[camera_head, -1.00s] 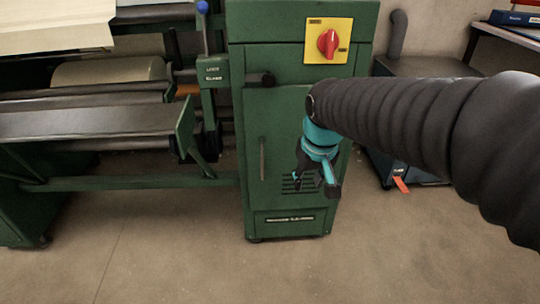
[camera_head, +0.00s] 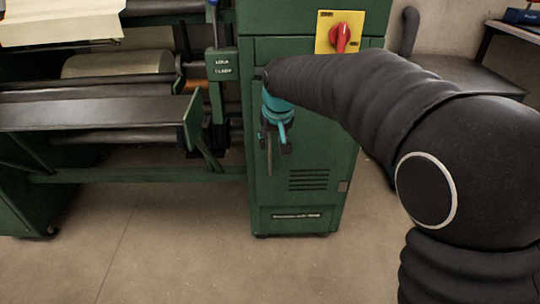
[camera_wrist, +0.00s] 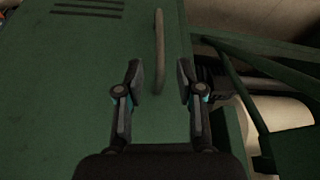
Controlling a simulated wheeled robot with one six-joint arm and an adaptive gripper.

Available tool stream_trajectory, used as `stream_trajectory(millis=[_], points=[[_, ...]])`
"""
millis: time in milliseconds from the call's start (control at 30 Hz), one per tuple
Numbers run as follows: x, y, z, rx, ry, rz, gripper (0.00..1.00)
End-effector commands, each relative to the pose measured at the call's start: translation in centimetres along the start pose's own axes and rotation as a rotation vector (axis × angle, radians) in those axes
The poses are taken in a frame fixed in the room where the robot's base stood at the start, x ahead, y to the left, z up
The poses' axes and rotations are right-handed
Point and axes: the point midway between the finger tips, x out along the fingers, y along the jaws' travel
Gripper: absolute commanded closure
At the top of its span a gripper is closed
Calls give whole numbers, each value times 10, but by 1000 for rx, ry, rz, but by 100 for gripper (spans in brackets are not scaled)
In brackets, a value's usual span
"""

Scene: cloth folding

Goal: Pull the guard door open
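The guard door (camera_head: 315,145) is the green front panel of the cabinet, with slots low on it, and it looks shut. Its upright bar handle (camera_head: 269,158) is partly hidden behind my gripper in the head view. My gripper (camera_head: 274,145), with teal parts, hangs in front of the door's left side at the handle. In the wrist view my gripper (camera_wrist: 160,77) is open, with its two fingers apart. The handle (camera_wrist: 159,45) shows between and beyond the fingertips; I cannot tell how deep it sits between them.
A red rotary switch on a yellow plate (camera_head: 325,43) is above the door. A green roller machine (camera_head: 95,115) adjoins on the left, with a green bracket (camera_head: 195,120) close to the door. A dark bench (camera_head: 465,75) stands to the right. The floor (camera_head: 180,250) in front is clear.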

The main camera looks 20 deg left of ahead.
Motion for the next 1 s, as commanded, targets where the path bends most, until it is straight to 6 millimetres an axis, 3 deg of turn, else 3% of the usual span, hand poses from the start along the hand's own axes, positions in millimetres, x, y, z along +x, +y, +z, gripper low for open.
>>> stream_trajectory(millis=[200, 400, 833, 867, 1000], points=[[42, 0, 1, 0, -2, 0, 63], [66, 0, 1, 0, -2, 0, 63], [74, 0, 0, 0, 1, 0, 63], [74, 0, 0, 0, 1, 0, 65], [74, 0, 0, 0, 0, 0, 100]])
